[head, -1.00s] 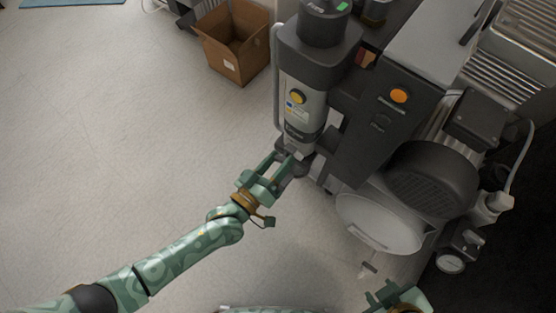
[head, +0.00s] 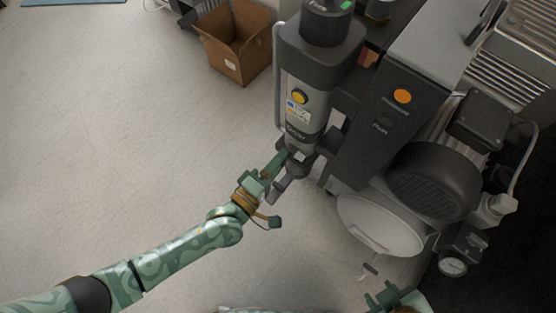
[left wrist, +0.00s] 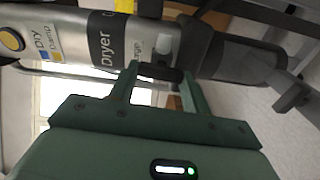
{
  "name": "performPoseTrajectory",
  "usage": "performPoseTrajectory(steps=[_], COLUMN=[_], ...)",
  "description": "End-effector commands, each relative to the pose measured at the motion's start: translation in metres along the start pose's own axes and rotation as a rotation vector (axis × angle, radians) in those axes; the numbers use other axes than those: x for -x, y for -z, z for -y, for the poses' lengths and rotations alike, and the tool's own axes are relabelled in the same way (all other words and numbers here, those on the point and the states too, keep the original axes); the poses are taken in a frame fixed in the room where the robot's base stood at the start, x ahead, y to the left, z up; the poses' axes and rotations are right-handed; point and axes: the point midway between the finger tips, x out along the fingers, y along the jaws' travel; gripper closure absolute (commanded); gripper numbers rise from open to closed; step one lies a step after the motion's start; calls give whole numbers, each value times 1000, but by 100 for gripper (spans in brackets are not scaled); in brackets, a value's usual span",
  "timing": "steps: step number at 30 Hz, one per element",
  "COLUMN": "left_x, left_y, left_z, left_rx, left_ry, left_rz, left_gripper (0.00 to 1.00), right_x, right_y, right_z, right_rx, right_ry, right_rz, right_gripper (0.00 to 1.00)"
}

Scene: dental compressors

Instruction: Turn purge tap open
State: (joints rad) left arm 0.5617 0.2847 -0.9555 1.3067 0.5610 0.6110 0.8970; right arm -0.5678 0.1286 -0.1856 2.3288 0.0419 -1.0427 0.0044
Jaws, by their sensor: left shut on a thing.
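The dryer column (head: 305,95) stands upright, with a yellow button and a label on its front. My left gripper (head: 282,163) is at its lower end. In the left wrist view the fingers (left wrist: 158,75) are shut on the dark handle of the purge tap (left wrist: 168,73), beside a small white fitting and a partly covered label. The tap's handle is mostly hidden by the fingers, so its exact angle is hard to read. My right gripper (head: 382,294) shows at the bottom edge of the head view, its fingers apart and empty.
A dark panel with an orange button (head: 403,96) stands right of the dryer. Below it are a pale round tank end (head: 380,224), a dark motor cover (head: 434,180) and a gauge (head: 453,266). An open cardboard box (head: 236,45) is on the floor behind. The floor at left is clear.

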Motion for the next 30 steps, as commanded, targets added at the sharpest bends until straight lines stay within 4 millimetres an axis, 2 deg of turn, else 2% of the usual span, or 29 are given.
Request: performPoseTrajectory(steps=[7, 22, 23, 25, 30], left_x=[2, 2, 2, 2, 1], left_y=[0, 0, 0, 0, 0], left_z=[3, 3, 3, 3, 2], left_rx=[71, 90, 90, 90, 89], left_ry=[6, 7, 7, 6, 4], left_rz=[0, -1, -1, -1, 0], left_gripper=[76, 76, 50, 31, 31], right_x=[1, 1, 1, 0, -1], right_y=[3, 6, 6, 6, 6], right_z=[1, 0, 0, 0, 0], right_rx=[-9, -11, -11, -10, -9], right_ry=[2, 1, 1, 1, -1], right_rz=[-13, -18, -18, -17, -18], right_gripper=[64, 64, 64, 64, 64])
